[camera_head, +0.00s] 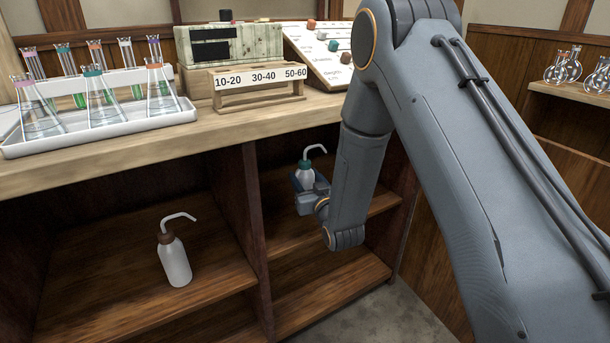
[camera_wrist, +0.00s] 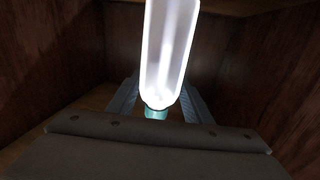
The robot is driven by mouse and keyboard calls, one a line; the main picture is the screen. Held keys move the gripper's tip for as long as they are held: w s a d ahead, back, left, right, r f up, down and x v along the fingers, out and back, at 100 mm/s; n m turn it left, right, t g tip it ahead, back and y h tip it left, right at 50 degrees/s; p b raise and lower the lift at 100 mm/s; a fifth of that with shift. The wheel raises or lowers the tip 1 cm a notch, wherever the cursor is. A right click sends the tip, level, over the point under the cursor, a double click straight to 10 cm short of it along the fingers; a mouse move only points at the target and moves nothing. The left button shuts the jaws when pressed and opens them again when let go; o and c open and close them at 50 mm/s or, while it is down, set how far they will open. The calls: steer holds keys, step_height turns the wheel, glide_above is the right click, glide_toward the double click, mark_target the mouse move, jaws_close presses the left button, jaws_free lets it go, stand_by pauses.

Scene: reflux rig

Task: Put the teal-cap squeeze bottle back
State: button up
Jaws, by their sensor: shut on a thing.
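The teal-cap squeeze bottle (camera_head: 306,178) is white with a bent white spout and stands about upright in the right-hand cabinet compartment. My gripper (camera_head: 305,186) is shut on it and hides its lower part in the head view. In the wrist view the white bottle body (camera_wrist: 168,52) fills the upper middle, with the teal cap below it, between my gripper's fingers (camera_wrist: 160,100). I cannot tell whether the bottle's base touches the shelf (camera_head: 372,205).
A brown-cap squeeze bottle (camera_head: 175,262) stands in the left compartment, beyond a wooden divider (camera_head: 245,225). The bench top (camera_head: 215,130) lies above, with a white tray (camera_head: 110,135) of flasks and a labelled wooden rack (camera_head: 258,92). The lower right shelf (camera_head: 325,285) is empty.

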mark_target(305, 188)
steer(key=shift+f+b, duration=0.45)
steer(key=shift+f, duration=1.3)
steer(key=shift+f, duration=0.15)
steer(key=o, duration=0.7)
steer(key=shift+s, duration=0.1)
steer(key=s+d+r+g+h, duration=0.2)
steer(key=s+g, duration=0.3)
steer(key=s, duration=1)
steer(key=s+d+r+n+g+h+p, duration=0.1)
steer(key=s+r+g, duration=0.3)
steer(key=s, duration=1)
steer(key=s+d+r+g+h+p, duration=0.1)
steer(key=s+d+r+g+h, duration=0.2)
steer(key=s+g, duration=0.4)
steer(key=shift+s+r+n+g, duration=0.15)
steer(key=shift+s+r, duration=0.05)
steer(key=shift+s, duration=1.95)
steer(key=shift+s+r+n+g, duration=0.15)
steer(key=shift+s, duration=2)
